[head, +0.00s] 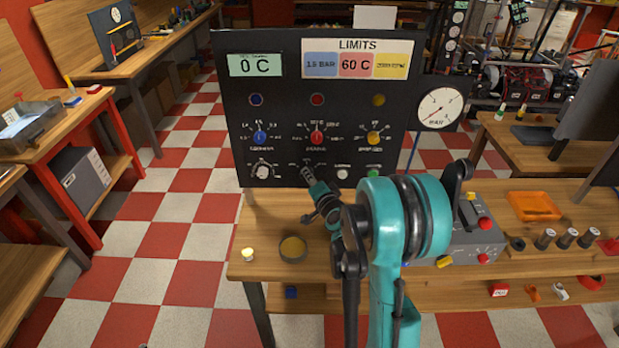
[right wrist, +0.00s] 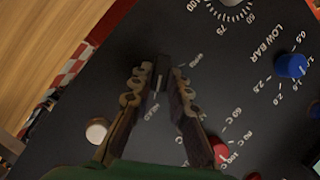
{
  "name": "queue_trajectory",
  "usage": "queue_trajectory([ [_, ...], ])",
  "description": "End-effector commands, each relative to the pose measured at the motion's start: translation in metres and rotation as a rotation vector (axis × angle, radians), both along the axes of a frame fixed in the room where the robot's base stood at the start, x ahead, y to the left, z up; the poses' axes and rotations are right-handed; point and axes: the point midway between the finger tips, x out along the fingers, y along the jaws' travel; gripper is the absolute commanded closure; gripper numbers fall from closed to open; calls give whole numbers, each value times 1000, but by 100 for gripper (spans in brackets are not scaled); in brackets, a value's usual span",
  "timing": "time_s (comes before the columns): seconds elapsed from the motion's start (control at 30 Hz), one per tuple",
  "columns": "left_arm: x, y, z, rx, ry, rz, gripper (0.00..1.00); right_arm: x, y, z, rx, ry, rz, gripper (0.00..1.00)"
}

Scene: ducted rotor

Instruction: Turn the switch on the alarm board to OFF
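The alarm board (head: 232,110) is a large black upright panel with dials, lamps and a LIMITS card. My right gripper (head: 309,176) is at its lower middle. In the right wrist view my right gripper (right wrist: 161,77) has its two fingers on either side of a small black switch (right wrist: 160,80), with hardly any gap beside it. The small labels around the switch are too blurred to read, and its exact setting is partly hidden by the fingers. My left gripper is not in view.
Blue (head: 260,137), red (head: 317,137) and yellow (head: 374,137) knobs sit above the switch. A white button (head: 343,174) is close to its right. A gauge (head: 440,107) is at the board's right. A round tin (head: 293,249) lies on the wooden table.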

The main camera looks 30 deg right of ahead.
Motion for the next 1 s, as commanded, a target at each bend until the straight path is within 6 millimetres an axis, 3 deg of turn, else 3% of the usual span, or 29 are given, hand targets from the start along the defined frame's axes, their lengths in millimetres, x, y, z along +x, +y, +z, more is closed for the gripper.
queue_trajectory([
  [0.43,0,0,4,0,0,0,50,0,1,2,-91,56,1,100],
  [1.0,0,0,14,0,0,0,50,3,6,5,-520,318,2,100],
])
